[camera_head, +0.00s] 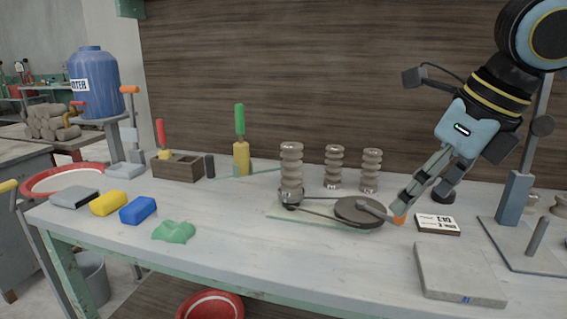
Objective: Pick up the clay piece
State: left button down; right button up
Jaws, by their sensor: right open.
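No single thing is plainly marked as the clay piece. The candidates are a crumpled green lump (173,232), a yellow block (108,203) and a blue block (138,210), all lying at the left front of the workbench (225,232). My right gripper (401,208) reaches down from the upper right, its jaws open. Its fingertips are beside the orange end (398,220) of a grey lever at a dark round disc (359,211); whether they touch is unclear. It is far to the right of the coloured pieces. My left gripper is not in view.
Ribbed grey-brown insulators (291,168) stand behind the disc. A labelled box (437,224) and a grey slab (458,274) lie at the right. A wooden holder (176,167), green-handled tool (240,140) and blue water tank (95,85) are at the left. The front middle is clear.

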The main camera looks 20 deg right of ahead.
aim_at(292, 182)
jog(key=i, duration=1.2)
